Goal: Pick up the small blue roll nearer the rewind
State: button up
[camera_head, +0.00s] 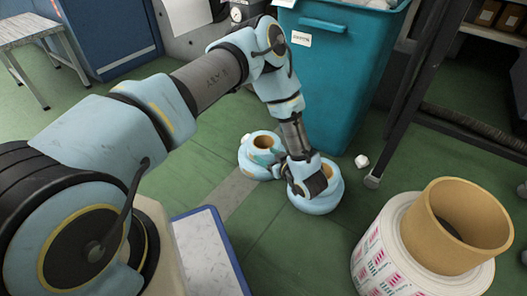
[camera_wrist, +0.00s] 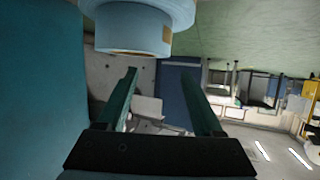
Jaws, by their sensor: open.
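Two small pale blue rolls with tan cores are on the green floor in the head view. One roll (camera_head: 258,163) is further left and back. The other roll (camera_head: 319,203) is nearer the front right, partly hidden by my gripper (camera_head: 306,184), which overlaps its core. In the wrist view, my gripper (camera_wrist: 160,70) shows two dark green fingers spread apart with nothing between them. A pale blue roll (camera_wrist: 135,35) shows beyond the fingertips at the top edge, cut off by the frame. I cannot tell whether a finger touches it. The rewind is not clearly identifiable.
A teal bin (camera_head: 332,75) stands just behind the rolls, and its side fills the left of the wrist view. A large printed roll with a tan core (camera_head: 460,225) is at the front right. A crumpled white scrap (camera_head: 361,161) lies by a dark metal leg.

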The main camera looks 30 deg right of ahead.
aim_at(252, 148)
jog(key=b+x, duration=0.1)
jog(key=x, duration=0.2)
jog(key=shift+w+f, duration=0.1)
jog(key=shift+f, duration=0.1)
jog(key=b+x, duration=0.3)
jog(key=x, duration=0.1)
jog(key=shift+w+a, duration=0.1)
jog(key=shift+a, duration=0.1)
jog(key=shift+w, duration=0.3)
jog(key=c, duration=1)
grip_shut()
